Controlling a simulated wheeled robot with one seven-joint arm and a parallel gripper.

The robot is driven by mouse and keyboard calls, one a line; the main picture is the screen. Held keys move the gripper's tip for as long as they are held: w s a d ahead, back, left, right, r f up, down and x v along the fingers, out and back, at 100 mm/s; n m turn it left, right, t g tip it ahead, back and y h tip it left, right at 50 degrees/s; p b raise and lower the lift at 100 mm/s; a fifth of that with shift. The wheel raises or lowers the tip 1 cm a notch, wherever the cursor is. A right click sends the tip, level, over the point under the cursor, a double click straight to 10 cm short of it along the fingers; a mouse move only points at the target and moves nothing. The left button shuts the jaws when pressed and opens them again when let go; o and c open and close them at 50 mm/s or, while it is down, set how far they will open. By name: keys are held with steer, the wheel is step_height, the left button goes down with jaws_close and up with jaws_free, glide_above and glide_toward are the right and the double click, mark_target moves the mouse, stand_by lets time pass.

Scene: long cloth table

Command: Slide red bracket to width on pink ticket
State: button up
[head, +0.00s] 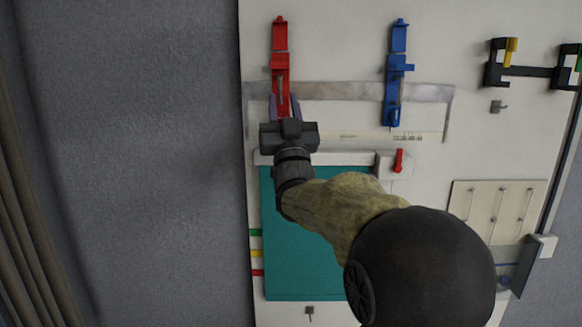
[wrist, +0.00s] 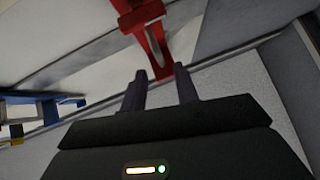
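The red bracket (head: 280,62) stands upright at the upper left of the white board, across a grey rail. My gripper (head: 284,104) is at its lower end, with one finger on each side. In the wrist view the red bracket (wrist: 146,22) runs down to the gap between the fingertips (wrist: 160,72). The fingers are apart, with space visible on both sides of the red end. A pale strip with small print (head: 375,136) lies below the rail; I cannot make out a pink ticket. My gripper hides the area under the red bracket.
A blue bracket (head: 397,85) stands on the grey rail (head: 340,91) to the right. A teal panel (head: 300,240) and a small red lever (head: 399,160) are below. Black holders (head: 525,70) are at the upper right. A plate with rods (head: 485,220) is lower right.

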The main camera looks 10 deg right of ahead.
steer(key=b+v, duration=0.6)
steer(key=v, duration=0.6)
steer(key=shift+b, duration=0.35)
steer(key=shift+c, duration=0.9)
steer(key=shift+w+f, duration=0.15)
steer(key=shift+c, duration=0.5)
step_height(320, 180, down, 29)
steer(key=n+g+y, duration=0.1)
steer(key=g, duration=1.2)
steer(key=s+d+f+g, duration=0.1)
steer(key=s+f+g, duration=1)
steer(key=s+f, duration=0.7)
steer(key=shift+d+f, duration=0.15)
steer(key=shift+d, duration=0.15)
